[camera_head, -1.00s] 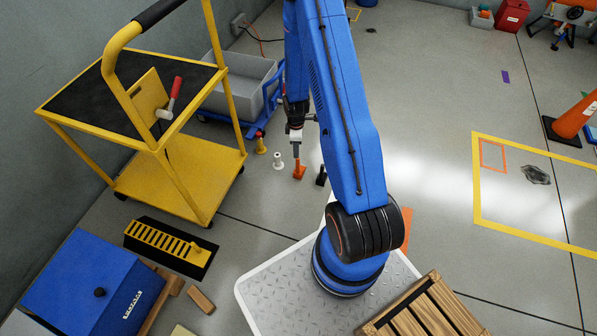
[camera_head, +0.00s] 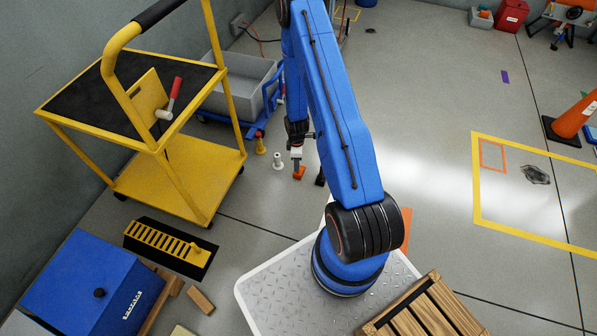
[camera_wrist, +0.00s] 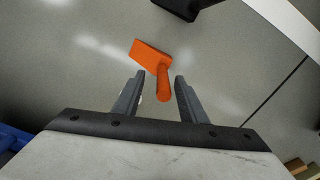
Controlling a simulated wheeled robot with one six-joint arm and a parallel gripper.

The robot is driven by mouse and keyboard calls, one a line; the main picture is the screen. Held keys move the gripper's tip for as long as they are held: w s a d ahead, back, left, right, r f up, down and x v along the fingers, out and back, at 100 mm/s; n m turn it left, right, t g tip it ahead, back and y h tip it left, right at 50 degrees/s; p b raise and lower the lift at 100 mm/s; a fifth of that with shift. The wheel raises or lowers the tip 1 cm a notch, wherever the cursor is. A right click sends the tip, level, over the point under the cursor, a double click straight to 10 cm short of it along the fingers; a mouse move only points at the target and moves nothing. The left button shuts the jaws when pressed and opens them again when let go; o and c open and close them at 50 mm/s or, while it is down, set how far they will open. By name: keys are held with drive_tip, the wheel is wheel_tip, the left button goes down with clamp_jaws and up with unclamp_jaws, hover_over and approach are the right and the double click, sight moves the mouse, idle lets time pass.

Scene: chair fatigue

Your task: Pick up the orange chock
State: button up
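The orange chock (camera_head: 299,173) stands on the grey floor, right below my gripper (camera_head: 297,164) in the head view. In the wrist view the orange chock (camera_wrist: 153,62) shows a flat wedge and a narrower rounded end. My gripper (camera_wrist: 155,84) is open, with one grey finger to each side of the narrow end. The narrow end reaches down to between the fingertips. A gap shows on both sides, so the fingers do not appear to touch it.
A black piece (camera_head: 320,176) stands close on the right; a white piece (camera_head: 277,161) and a yellow one (camera_head: 261,143) stand to the left. A yellow cart (camera_head: 180,178) is further left. Open floor lies to the right.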

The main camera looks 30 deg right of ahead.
drive_tip(key=f, duration=0.3)
drive_tip(key=shift+s+d+f, duration=0.1)
drive_tip(key=shift+s+f, duration=0.1)
drive_tip(key=shift+s, duration=0.2)
drive_tip(key=shift+w+f, duration=0.1)
drive_tip(key=shift+f, duration=0.35)
clamp_jaws()
